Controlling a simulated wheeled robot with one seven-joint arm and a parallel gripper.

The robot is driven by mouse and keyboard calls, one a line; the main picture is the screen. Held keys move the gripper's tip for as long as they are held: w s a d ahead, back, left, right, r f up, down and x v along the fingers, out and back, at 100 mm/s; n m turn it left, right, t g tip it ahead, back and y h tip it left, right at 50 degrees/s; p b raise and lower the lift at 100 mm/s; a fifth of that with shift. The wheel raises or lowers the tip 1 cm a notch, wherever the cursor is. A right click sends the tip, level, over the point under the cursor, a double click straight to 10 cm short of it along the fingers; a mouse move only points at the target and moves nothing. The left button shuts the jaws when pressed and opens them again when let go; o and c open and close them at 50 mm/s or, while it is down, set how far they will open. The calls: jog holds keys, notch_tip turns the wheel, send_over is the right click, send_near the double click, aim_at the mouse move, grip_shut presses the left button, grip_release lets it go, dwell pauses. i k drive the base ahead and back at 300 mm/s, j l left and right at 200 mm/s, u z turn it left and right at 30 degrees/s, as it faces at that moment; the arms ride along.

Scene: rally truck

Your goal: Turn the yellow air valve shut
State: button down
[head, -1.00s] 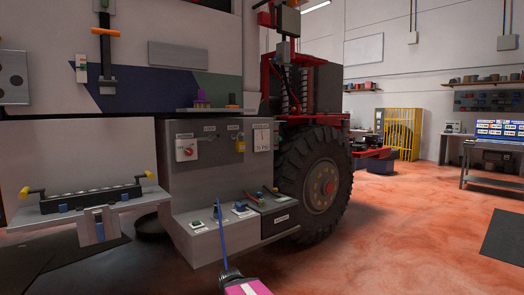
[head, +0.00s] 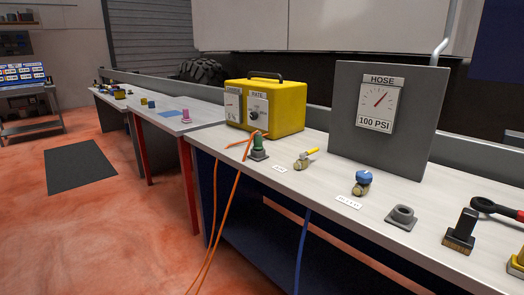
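The air valve with a yellow lever handle (head: 312,151) sits on a brass body (head: 301,162) near the front of the white workbench (head: 237,139). Its lever points toward the back right. A small white label (head: 279,168) lies in front of it, too small to read. A grey panel (head: 348,94) behind it carries a gauge marked HOSE (head: 378,104), 100 PSI. My gripper is not in this view.
A green fitting (head: 258,147) with an orange hose (head: 228,215) and a yellow box with a dial (head: 285,104) stand left of the valve. Open red floor (head: 90,225) lies left.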

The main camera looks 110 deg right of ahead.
aim_at(302, 156)
jog(key=z, duration=1.7)
jog(key=l+z, duration=0.1)
jog(key=z, duration=0.3)
jog(key=l+z, duration=0.1)
jog(key=z, duration=0.3)
jog(key=l+z, duration=0.1)
jog(key=z, duration=0.3)
jog(key=i+l+z, duration=0.1)
jog(key=z, duration=0.3)
jog(key=l+z, duration=0.1)
jog(key=z, duration=0.3)
jog(key=i+l+z, duration=0.15)
jog(key=z, duration=0.2)
jog(key=i+z, duration=0.3)
jog(key=i+l+z, duration=0.1)
jog(key=z, duration=0.25)
jog(key=i+z, duration=0.1)
jog(key=i, duration=0.45)
jog(key=k+l, duration=0.1)
jog(key=k, duration=0.45)
jog(key=k+l+u, duration=0.1)
jog(key=k, duration=0.45)
jog(key=i, duration=1)
